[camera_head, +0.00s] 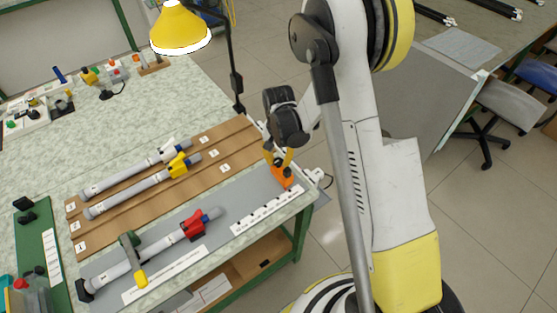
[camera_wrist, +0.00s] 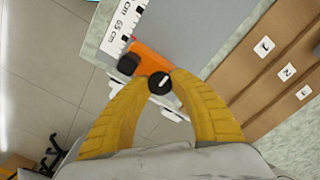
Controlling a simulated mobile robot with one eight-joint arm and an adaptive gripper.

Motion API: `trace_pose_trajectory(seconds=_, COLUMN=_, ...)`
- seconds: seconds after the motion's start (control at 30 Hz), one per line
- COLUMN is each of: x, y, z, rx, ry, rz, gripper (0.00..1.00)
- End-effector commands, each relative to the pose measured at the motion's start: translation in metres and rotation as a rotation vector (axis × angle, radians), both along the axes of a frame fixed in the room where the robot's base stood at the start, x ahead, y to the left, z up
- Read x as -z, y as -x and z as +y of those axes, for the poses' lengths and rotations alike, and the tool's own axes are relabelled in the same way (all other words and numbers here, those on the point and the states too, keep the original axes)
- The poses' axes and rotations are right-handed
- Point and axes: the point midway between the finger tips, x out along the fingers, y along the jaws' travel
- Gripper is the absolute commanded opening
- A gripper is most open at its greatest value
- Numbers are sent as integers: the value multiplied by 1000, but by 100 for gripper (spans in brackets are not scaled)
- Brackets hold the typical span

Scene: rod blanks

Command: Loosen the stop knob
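The orange stop (camera_head: 283,177) sits at the right end of the grey measuring board (camera_head: 255,187), by the ruler strip. In the wrist view the stop (camera_wrist: 151,58) carries a round black stop knob (camera_wrist: 160,83) with a white mark on its face. My gripper (camera_head: 279,163) reaches down over the stop. In the wrist view the yellow fingertips (camera_wrist: 160,78) lie on both sides of the knob and appear to touch it, so the gripper looks shut on it. In the head view the fingers hide the knob.
A grey rod (camera_head: 160,245) with a red clamp (camera_head: 194,226) and a green-yellow clamp (camera_head: 132,262) lies on the board. Two more rods (camera_head: 125,173) lie on the brown grooved rack (camera_head: 218,150) behind. A yellow lamp (camera_head: 180,28) stands at the back.

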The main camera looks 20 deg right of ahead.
Motion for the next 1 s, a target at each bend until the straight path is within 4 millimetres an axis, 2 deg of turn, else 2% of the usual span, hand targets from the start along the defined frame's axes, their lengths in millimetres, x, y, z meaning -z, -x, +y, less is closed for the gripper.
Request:
trace_pose_trajectory(seconds=0.27, x=0, y=0, z=0, rx=-15, ry=0, rz=0, gripper=0)
trace_pose_trajectory(seconds=0.47, x=1, y=0, z=0, rx=-88, ry=0, rz=0, gripper=0)
trace_pose_trajectory(seconds=1.0, x=2, y=0, z=0, rx=-554, ry=0, rz=0, gripper=0)
